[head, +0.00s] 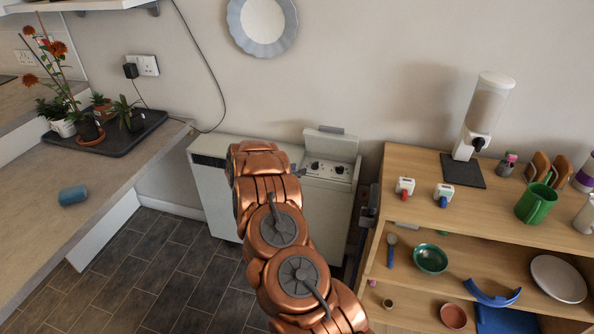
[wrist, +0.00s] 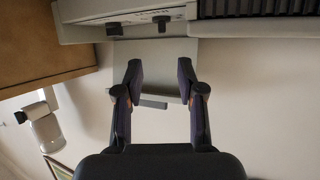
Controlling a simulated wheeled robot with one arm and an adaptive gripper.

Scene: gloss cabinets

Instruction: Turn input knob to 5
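A white storage heater (head: 215,190) stands against the wall. The lid (head: 331,144) over its control recess is raised. Two dark knobs sit side by side on the panel: the left knob (head: 314,166) and the right knob (head: 340,169). In the upside-down wrist view they show as one knob (wrist: 161,19) and another knob (wrist: 114,29). The labels are too small to read, so I cannot tell which is input. My gripper (wrist: 160,72) is open and empty, with the raised lid (wrist: 155,52) between and behind its fingers. In the head view my arm hides most of the gripper.
A wooden shelf unit (head: 400,162) stands right of the heater, with mugs, bowls and a dispenser (head: 486,110). A cable (head: 210,60) hangs on the wall.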

